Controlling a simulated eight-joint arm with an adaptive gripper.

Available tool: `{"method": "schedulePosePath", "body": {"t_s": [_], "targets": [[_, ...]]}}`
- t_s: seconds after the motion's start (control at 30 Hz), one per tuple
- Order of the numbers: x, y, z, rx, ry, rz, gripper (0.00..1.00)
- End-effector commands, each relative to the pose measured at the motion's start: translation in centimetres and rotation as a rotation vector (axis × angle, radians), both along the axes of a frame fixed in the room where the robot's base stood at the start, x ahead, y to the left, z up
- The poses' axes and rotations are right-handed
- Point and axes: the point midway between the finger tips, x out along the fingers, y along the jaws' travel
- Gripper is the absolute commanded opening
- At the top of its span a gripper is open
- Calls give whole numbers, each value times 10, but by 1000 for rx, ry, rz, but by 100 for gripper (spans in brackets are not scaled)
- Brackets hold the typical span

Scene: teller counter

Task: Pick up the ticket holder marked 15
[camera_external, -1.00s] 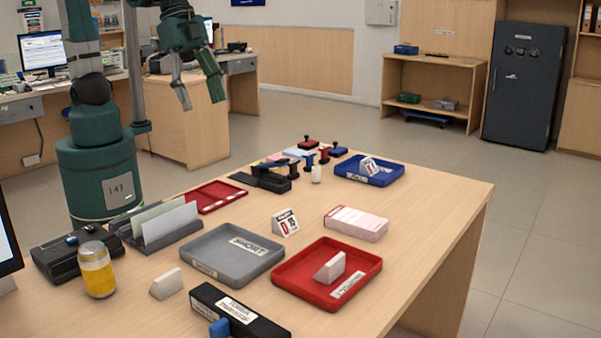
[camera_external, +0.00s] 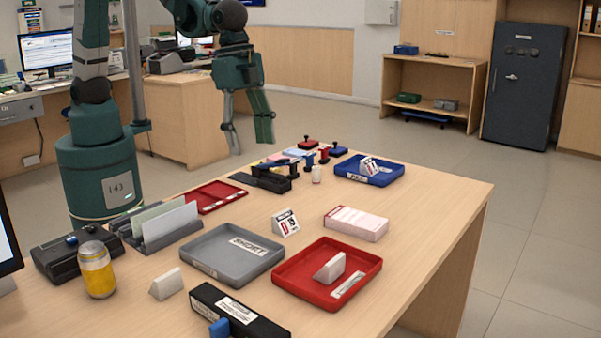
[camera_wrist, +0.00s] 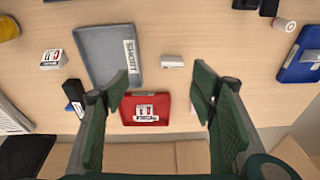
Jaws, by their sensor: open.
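Small white wedge-shaped ticket holders stand on the counter. One, with a red and black printed face, stands on bare wood (camera_external: 285,222) beside the grey tray; the wrist view shows its plain side (camera_wrist: 172,61). A second is in the red tray (camera_external: 330,268), its print facing the wrist camera (camera_wrist: 146,112). A third is left of the front of the grey tray (camera_external: 166,284), its printed face toward the wrist camera (camera_wrist: 53,59). A fourth is in the blue tray (camera_external: 368,166). I cannot surely read any number. My gripper (camera_external: 249,138) is open, empty and above the far side.
The grey tray (camera_external: 203,260), red tray (camera_external: 286,286) and blue tray (camera_external: 344,175) have raised rims. Bare wood lies at right.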

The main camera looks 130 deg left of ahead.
Motion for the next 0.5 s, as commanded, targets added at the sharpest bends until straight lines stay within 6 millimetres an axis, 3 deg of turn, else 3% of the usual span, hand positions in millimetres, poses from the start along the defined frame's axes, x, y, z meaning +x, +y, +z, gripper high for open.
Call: {"method": "schedulePosePath", "body": {"t_s": [0.5], "targets": [[55,22,-82,-7,103,-11,56]]}}
